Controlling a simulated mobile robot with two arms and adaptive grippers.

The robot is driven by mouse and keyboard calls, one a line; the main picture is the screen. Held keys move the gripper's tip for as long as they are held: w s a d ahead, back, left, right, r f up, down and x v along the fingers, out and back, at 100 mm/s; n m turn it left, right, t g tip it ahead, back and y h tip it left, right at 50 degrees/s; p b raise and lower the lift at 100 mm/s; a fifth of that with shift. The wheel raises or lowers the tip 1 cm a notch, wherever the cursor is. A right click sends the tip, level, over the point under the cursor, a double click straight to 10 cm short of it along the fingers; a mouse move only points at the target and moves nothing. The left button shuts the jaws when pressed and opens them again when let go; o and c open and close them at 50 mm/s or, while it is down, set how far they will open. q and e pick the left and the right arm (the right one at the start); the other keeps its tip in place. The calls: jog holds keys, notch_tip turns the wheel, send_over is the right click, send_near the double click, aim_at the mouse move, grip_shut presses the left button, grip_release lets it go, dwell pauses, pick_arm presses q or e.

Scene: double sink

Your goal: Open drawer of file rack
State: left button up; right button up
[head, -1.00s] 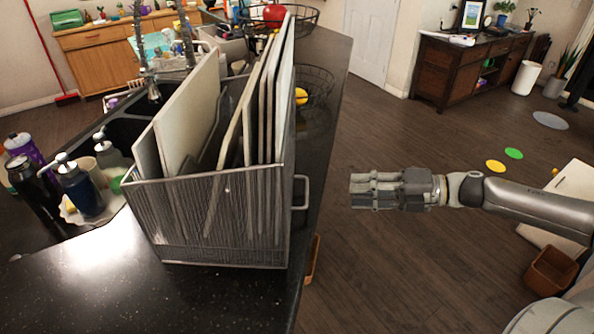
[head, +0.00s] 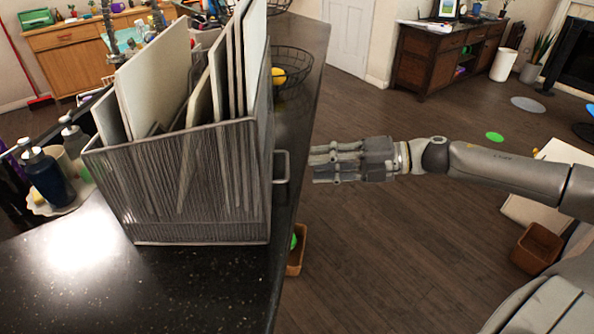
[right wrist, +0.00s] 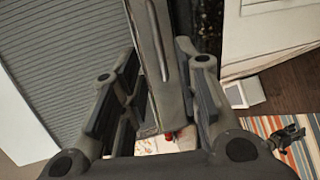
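The file rack (head: 190,185) is a grey, wood-grained box holding upright boards and files, and it stands on the dark counter. Its drawer handle (head: 281,167), a metal loop, sticks out from its right side. My right gripper (head: 312,164) is level with the handle and points left at it, with a small gap between fingertips and handle. In the right wrist view the gripper (right wrist: 158,85) is open, and an upright metal bar that looks like the handle (right wrist: 157,50) shows between its fingers. The drawer's front is hidden in the head view. My left gripper is not in view.
Soap bottles (head: 45,175) stand by the sink at left. A wire basket (head: 290,68) with yellow fruit is behind the rack. The counter (head: 160,280) ends just right of the rack; a brown bin (head: 297,250) shows below the edge. Open floor lies right.

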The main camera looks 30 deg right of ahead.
aim_at(297, 179)
pick_arm(q)
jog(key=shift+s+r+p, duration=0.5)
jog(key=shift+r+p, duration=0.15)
jog(key=shift+p, duration=0.3)
pick_arm(e)
jog(key=shift+x, duration=2.9)
grip_shut()
